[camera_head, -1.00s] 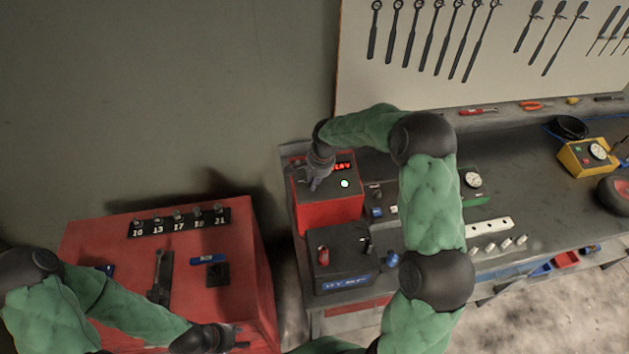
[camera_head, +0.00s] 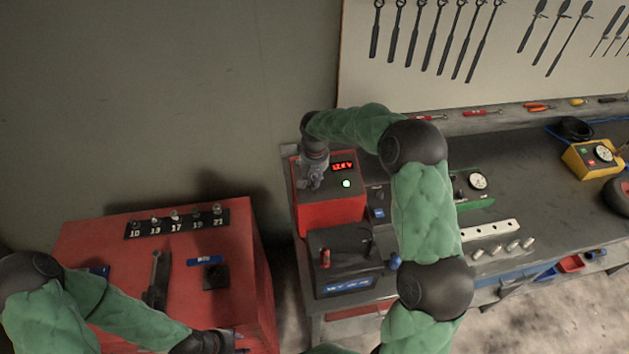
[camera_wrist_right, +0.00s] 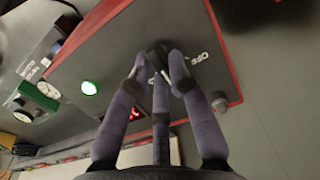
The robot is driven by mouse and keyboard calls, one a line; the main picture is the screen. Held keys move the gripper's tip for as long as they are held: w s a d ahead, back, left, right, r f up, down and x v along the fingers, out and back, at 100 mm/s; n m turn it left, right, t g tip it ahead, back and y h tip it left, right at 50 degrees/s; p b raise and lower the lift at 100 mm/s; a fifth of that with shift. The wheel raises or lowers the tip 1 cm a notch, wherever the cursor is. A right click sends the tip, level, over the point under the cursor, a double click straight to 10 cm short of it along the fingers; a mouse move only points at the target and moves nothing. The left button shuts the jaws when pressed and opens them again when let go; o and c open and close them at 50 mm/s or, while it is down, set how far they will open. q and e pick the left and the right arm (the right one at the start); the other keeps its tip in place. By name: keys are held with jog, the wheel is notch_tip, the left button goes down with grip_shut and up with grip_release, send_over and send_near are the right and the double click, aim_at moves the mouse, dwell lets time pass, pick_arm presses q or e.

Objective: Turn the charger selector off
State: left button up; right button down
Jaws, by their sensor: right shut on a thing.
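The charger (camera_head: 333,213) is a red box with a dark grey top, at the left end of the workbench. Its top carries a red lit display (camera_head: 342,166) and a glowing green light (camera_head: 346,184). My right gripper (camera_head: 311,186) reaches down onto the left part of this top. In the right wrist view, its fingers (camera_wrist_right: 160,75) close around the dark selector knob (camera_wrist_right: 158,50), with pale marks beside it. The fingers hide much of the knob, so its setting cannot be read. My left gripper (camera_head: 235,343) is low over the red cabinet's front right corner; its fingers are unclear.
A dark battery (camera_head: 345,250) with a red terminal stands in front of the charger. The red cabinet (camera_head: 255,270) at left holds a numbered socket rack (camera_head: 177,224) and a wrench-like tool (camera_head: 156,280). A gauge (camera_head: 478,181) and several small parts lie right of my right arm.

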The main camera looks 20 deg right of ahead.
jog(key=n, duration=0.3)
jog(key=n+h+b, duration=0.1)
jog(key=n, duration=0.1)
jog(key=shift+w+a+f, duration=0.1)
jog(key=shift+a, duration=0.15)
jog(key=shift+a+n+h, duration=0.15)
jog(key=shift+n+h, duration=0.15)
jog(key=shift+n, duration=2.1)
jog(key=c, duration=1.1)
grip_release()
jog(key=shift+c, duration=0.2)
notch_tip(320, 180, up, 12)
jog(key=s+a, duration=0.1)
jog(key=a, duration=0.1)
jog(key=shift+s, duration=0.15)
jog(key=shift+f, duration=0.25)
